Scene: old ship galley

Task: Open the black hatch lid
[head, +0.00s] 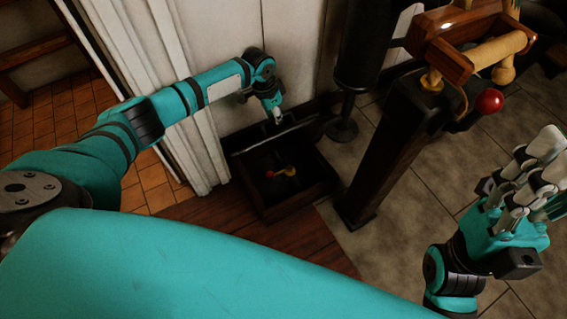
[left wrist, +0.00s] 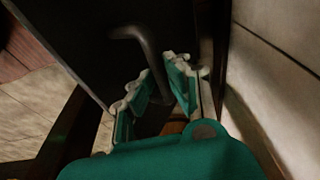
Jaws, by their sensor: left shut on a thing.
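The black hatch lid (head: 265,138) stands raised, seen nearly edge-on, at the back of a low dark box (head: 297,203) on the floor. In the left wrist view the lid (left wrist: 95,50) is a dark panel with a bent dark handle (left wrist: 145,50). My left gripper (head: 277,115) is at the lid's upper edge. In the left wrist view its fingers (left wrist: 165,88) are on either side of the handle, shut on it. The box's inside is open to view. My right gripper (head: 525,180) is far to the right, away from the lid; its finger gap is unclear.
Small red and yellow things (head: 284,172) lie in the box. A dark wooden post (head: 390,150) with a wooden roller and red knob (head: 489,101) stands right of it. A white panelled wall (head: 220,40) is close behind. Tiled floor (head: 400,235) is clear at right.

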